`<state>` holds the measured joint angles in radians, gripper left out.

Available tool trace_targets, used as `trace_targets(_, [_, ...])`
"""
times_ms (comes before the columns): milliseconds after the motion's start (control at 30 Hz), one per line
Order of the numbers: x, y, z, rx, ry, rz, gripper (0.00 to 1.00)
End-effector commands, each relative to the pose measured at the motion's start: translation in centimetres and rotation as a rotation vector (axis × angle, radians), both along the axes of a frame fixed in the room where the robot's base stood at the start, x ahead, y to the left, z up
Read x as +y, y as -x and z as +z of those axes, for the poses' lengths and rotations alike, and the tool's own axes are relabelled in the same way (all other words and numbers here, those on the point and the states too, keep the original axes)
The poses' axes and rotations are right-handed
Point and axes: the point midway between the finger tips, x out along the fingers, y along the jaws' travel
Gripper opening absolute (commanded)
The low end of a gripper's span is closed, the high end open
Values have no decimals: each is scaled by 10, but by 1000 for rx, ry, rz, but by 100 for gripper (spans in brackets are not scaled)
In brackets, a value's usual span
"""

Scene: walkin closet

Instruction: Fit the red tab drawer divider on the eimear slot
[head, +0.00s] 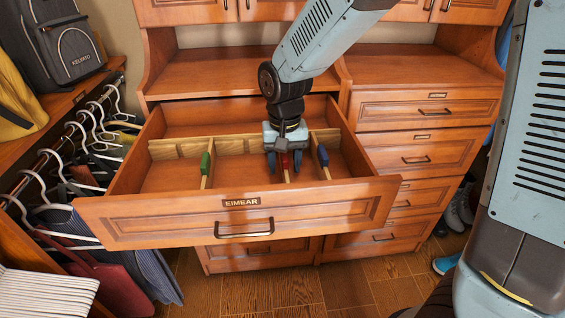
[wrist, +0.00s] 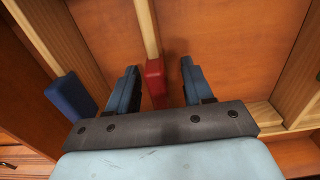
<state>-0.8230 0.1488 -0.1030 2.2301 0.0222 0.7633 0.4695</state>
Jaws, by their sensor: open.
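The drawer labelled EIMEAR (head: 241,202) is pulled open. A slotted wooden rail (head: 228,146) runs across its inside. The red tab divider (head: 284,163) stands in the drawer, its strip running from the rail toward the drawer front. My gripper (head: 283,168) is down in the drawer above it. In the wrist view my gripper (wrist: 160,88) is open, with a blue finger on each side of the red tab (wrist: 156,82). Gaps show between both fingers and the tab. Whether the strip's ends sit in slots is hidden by my gripper and the drawer front.
A green tab divider (head: 205,164) stands to the left and a blue tab divider (head: 323,156) to the right, close to my gripper. The blue tab also shows in the wrist view (wrist: 71,96). Hangers with clothes (head: 75,150) crowd the left side.

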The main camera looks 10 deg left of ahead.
Motion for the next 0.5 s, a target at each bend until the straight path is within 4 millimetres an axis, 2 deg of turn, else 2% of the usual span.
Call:
trace_targets(267, [0,0,8,-1,-2,0,51])
trace_targets(500, [0,-1,47,-3,-3,-1,51])
